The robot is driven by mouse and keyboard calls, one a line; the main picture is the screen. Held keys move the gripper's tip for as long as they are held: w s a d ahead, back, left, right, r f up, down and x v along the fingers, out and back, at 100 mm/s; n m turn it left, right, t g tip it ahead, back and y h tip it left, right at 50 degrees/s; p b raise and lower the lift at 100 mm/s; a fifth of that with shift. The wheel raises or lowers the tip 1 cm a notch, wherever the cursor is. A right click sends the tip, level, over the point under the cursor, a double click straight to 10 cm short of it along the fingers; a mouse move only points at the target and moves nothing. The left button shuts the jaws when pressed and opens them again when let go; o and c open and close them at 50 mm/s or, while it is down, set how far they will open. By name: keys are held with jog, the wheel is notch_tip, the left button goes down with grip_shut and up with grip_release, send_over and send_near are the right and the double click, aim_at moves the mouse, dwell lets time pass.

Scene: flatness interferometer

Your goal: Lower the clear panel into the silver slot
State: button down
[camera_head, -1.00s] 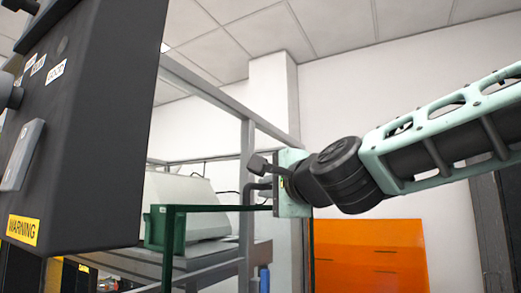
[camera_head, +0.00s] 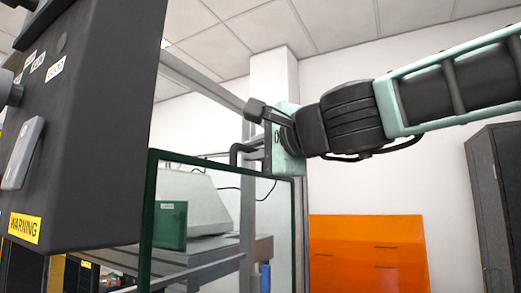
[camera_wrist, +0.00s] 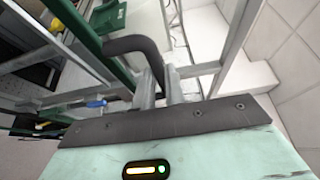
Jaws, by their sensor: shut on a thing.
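The clear panel (camera_head: 225,168) is a see-through sheet with dark green edges, standing roughly upright in the head view; its lower end runs out of the picture. Its green edge also shows at upper left in the wrist view (camera_wrist: 75,28). A dark bent handle (camera_head: 240,149) sits at its top edge and curves into the fingers in the wrist view (camera_wrist: 133,45). My gripper (camera_head: 264,150) is at the panel's upper right, shut on this handle; its fingertips show in the wrist view (camera_wrist: 160,82). I cannot make out the silver slot in either view.
A dark cabinet with a yellow warning label (camera_head: 25,228) stands close at left. Grey metal framing (camera_head: 205,82) rises behind the panel. A grey bench (camera_head: 200,262) holds a pale machine (camera_head: 205,203) and a green box (camera_head: 171,226). An orange panel (camera_head: 367,255) stands at the wall.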

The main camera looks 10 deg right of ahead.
jog(key=w+a, duration=0.5)
jog(key=a, duration=0.1)
jog(key=shift+w+a+f, duration=0.15)
jog(key=shift+a+f, duration=0.15)
jog(key=shift+a, duration=0.1)
dwell(0.5)
jog(key=shift+w+a+f+b, duration=0.15)
jog(key=shift+a+f+b, duration=0.1)
jog(key=shift+a+b, duration=0.1)
dwell(0.6)
dwell(0.7)
jog(key=shift+w+a+f, duration=0.2)
jog(key=shift+w+a, duration=0.35)
jog(key=shift+a, duration=0.1)
jog(key=shift+w+a+f, duration=0.1)
jog(key=shift+f, duration=0.1)
dwell(0.4)
jog(key=shift+w+a+f+b, duration=0.15)
jog(key=shift+a+f+b, duration=0.1)
jog(key=shift+f+b, duration=0.1)
jog(key=shift+f, duration=0.2)
dwell(1.0)
